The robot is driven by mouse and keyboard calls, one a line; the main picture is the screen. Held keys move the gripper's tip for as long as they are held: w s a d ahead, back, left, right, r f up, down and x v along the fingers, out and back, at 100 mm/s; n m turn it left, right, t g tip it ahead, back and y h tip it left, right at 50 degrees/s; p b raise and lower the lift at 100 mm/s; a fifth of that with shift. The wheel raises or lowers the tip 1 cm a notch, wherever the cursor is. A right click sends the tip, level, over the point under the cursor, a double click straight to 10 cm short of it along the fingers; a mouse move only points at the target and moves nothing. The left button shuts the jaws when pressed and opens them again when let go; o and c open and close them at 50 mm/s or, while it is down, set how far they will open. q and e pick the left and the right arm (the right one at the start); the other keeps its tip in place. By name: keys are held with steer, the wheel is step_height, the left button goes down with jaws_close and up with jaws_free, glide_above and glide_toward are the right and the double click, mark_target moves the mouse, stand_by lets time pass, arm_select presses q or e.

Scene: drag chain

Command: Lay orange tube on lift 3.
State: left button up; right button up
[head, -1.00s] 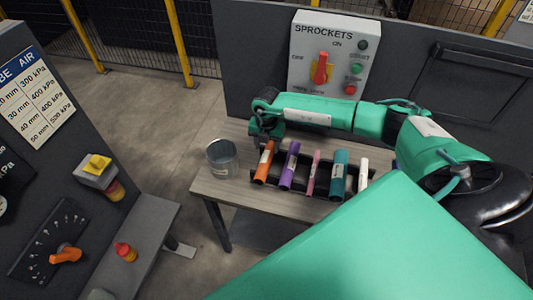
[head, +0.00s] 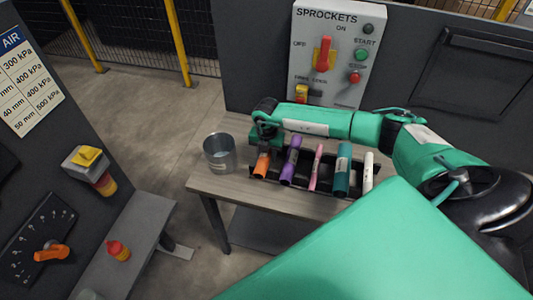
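The orange tube (head: 262,164) stands at the left end of a black rack (head: 300,178) on a small wooden table. My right gripper (head: 264,140) reaches in from the right and points down at the tube's upper end, hiding its top. The finger gap is too small and dark to tell whether it is open or shut on the tube. My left gripper is not in view. I cannot make out any lift marked 3.
Purple (head: 290,162), pink (head: 315,168), teal (head: 342,168) and white (head: 368,172) tubes share the rack. A metal bucket (head: 219,154) stands left of it on the table (head: 240,190). The SPROCKETS box (head: 330,55) is behind. A dark console (head: 60,170) stands at the left.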

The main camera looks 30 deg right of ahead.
steer(key=c, duration=0.5)
steer(key=shift+r+p, duration=2.1)
steer(key=shift+r, duration=0.95)
